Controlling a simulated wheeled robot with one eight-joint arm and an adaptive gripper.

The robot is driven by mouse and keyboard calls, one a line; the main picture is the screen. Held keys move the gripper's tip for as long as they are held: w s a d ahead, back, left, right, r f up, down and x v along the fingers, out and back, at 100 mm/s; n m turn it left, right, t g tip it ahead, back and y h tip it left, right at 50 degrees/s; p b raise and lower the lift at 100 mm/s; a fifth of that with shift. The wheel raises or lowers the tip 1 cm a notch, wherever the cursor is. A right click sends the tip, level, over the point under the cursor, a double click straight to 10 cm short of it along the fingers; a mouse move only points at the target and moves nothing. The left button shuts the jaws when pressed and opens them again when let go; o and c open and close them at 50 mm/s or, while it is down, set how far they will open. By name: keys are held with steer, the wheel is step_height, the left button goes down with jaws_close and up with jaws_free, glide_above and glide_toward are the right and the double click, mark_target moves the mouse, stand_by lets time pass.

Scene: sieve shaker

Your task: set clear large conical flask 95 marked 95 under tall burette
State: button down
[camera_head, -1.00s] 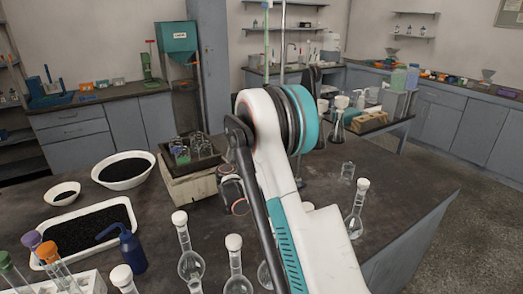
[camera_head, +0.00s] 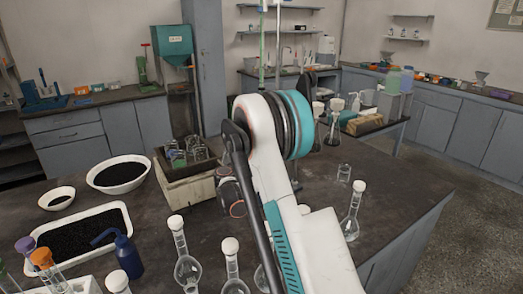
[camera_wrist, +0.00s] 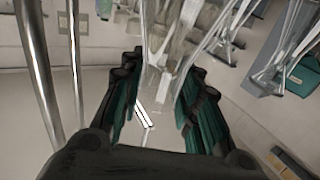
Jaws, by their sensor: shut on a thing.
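In the wrist view, my gripper (camera_wrist: 158,102) has its dark and teal fingers on either side of a clear glass vessel (camera_wrist: 155,82), which I take to be the conical flask. It is shut on this glass; the marking 95 cannot be read. In the head view, my own arm hides the gripper and the held glass. A tall thin greenish tube (camera_head: 262,55), probably the burette, rises behind my arm beside a metal rod (camera_head: 278,50). The lower ends of both are hidden.
Long-necked stoppered flasks (camera_head: 187,268) stand on the front bench (camera_head: 310,200), with another flask (camera_head: 352,212) at its right. More glassware (camera_wrist: 270,65) is at the right in the wrist view.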

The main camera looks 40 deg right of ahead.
steer(key=shift+f, duration=0.45)
stand_by(0.3)
steer(key=c, duration=1.1)
jaws_free()
